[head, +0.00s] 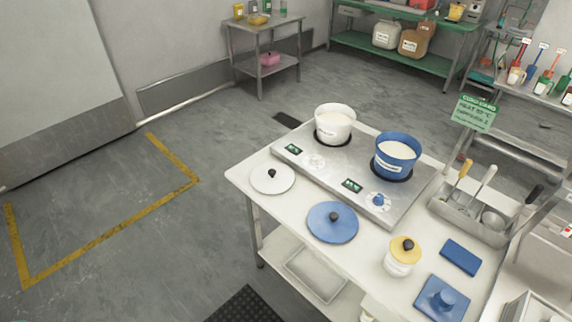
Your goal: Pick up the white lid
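The white lid (266,181) lies flat near the left corner of the white table. It is a round disc with a dark knob at its centre. A blue lid (325,228) with a dark knob lies to its right, nearer the front. A white pot (335,123) and a blue pot (395,155), both with pale contents, stand uncovered on the metal hotplate unit (325,174) behind the lids. Neither of my grippers shows in the head view.
The table (287,213) also holds a yellow-lidded jar (398,262), blue blocks (461,256) and a metal utensil tray (464,224) on the right. A green sign (474,113) stands behind. Open floor lies left of the table.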

